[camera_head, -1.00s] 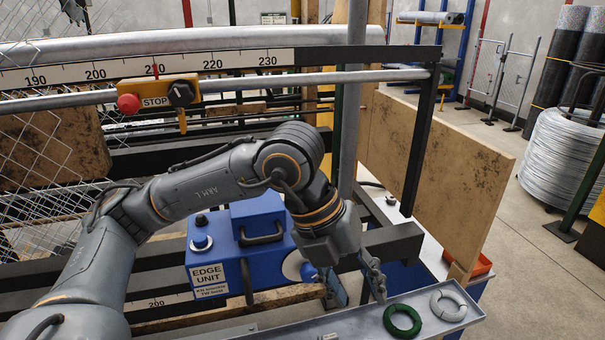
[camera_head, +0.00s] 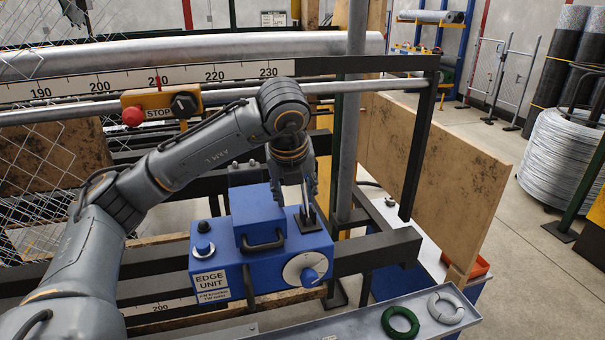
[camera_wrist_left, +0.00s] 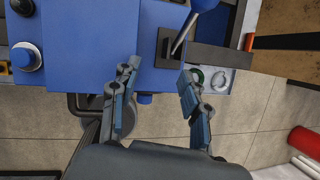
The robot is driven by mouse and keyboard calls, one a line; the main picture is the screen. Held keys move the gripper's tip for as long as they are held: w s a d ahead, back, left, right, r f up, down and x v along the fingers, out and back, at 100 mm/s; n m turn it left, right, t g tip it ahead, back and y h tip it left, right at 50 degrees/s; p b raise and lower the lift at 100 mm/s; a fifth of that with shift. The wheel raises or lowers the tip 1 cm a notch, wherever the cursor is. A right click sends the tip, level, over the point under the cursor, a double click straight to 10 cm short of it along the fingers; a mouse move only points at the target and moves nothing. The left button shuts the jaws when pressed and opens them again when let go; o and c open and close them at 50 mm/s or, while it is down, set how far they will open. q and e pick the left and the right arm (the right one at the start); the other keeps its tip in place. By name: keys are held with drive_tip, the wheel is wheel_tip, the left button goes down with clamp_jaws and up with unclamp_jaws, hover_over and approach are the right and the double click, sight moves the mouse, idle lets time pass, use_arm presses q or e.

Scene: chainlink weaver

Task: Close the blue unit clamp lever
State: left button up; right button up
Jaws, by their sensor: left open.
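The blue edge unit (camera_head: 262,247) is a box with a dial, a top handle and a white label. It also shows in the left wrist view (camera_wrist_left: 95,35). Its clamp lever (camera_wrist_left: 183,35) is a metal rod tilted out of a black slotted plate (camera_wrist_left: 163,45), with a blue knob (camera_wrist_left: 205,3) cut by the picture's top edge. My left gripper (camera_head: 308,208) points down over the unit's right end, by the black plate. In the left wrist view the gripper (camera_wrist_left: 160,72) is open and empty, its fingers apart. The lever is beyond the fingertips. My right gripper is out of view.
A metal tray (camera_head: 350,322) with a green ring (camera_head: 400,322) and a grey ring (camera_head: 446,307) lies in front. A vertical post (camera_head: 350,130) stands close behind my gripper. A stop box (camera_head: 160,103) hangs on the rail at left.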

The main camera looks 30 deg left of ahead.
sight(304, 191)
use_arm(q)
drive_tip(key=w+a+p, duration=0.1)
drive_tip(key=w, duration=0.1)
drive_tip(key=w+a+f+p, duration=0.1)
drive_tip(key=w, duration=0.2)
drive_tip(key=w+a+p, duration=0.1)
drive_tip(key=w+p, duration=0.1)
drive_tip(key=w, duration=0.1)
drive_tip(key=shift+a+f, duration=0.3)
drive_tip(key=shift+a, duration=0.05)
drive_tip(key=shift+w+a+f, duration=0.1)
drive_tip(key=shift+w+f, duration=0.1)
drive_tip(key=shift+f, duration=0.4)
drive_tip(key=c, duration=0.9)
drive_tip(key=shift+r, duration=0.1)
clamp_jaws()
